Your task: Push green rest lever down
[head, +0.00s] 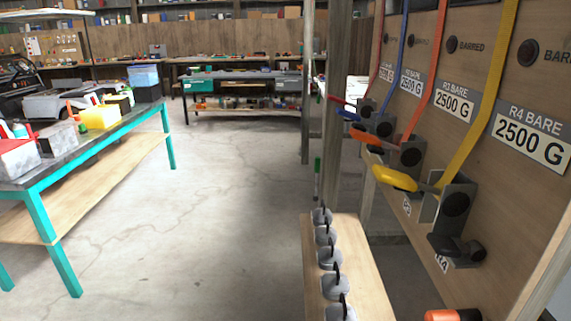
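A small green handle (318,164) shows beside the wooden post, with a thin grey rod below it. It looks like the green rest lever. It stands roughly upright, and how it is mounted is too small to tell. Neither of my grippers is in view, so nothing shows touching the lever.
A wooden panel (475,75) at right carries straps and coloured levers, including a yellow one (395,178) and an orange one (366,137). A wooden shelf (370,275) holds several grey weights. A cluttered teal-legged table (40,218) stands left. The floor between is clear.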

